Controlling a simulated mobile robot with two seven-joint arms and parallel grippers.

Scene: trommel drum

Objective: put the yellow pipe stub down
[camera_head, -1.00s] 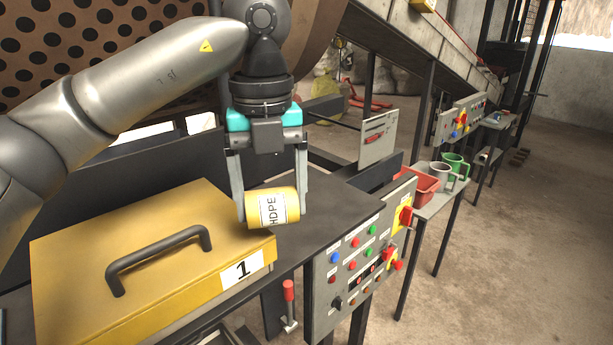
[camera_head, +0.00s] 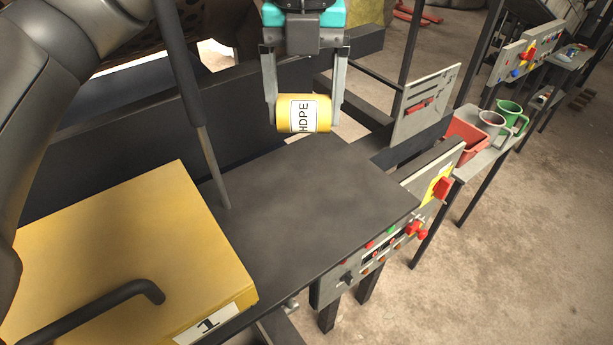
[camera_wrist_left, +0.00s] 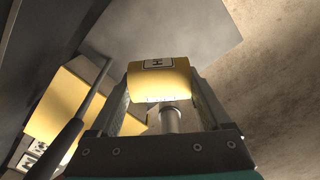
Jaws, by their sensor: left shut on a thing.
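The yellow pipe stub (camera_head: 303,114) has a white label reading HDPE. My left gripper (camera_head: 304,112) is shut on it, with a finger at each end, and the stub lies level between them. In the head view it shows over the far edge of the dark table top (camera_head: 310,195); its height above the top is hard to tell. The stub also shows between the fingers in the left wrist view (camera_wrist_left: 160,82). My right gripper is in neither view.
A yellow box (camera_head: 130,240) with a dark handle and a label 1 stands on the left of the table. A dark rod (camera_head: 205,150) stands beside it. A control panel (camera_head: 385,245) hangs at the front right edge. A red bin (camera_head: 466,140) and mugs sit farther right. The middle of the table top is bare.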

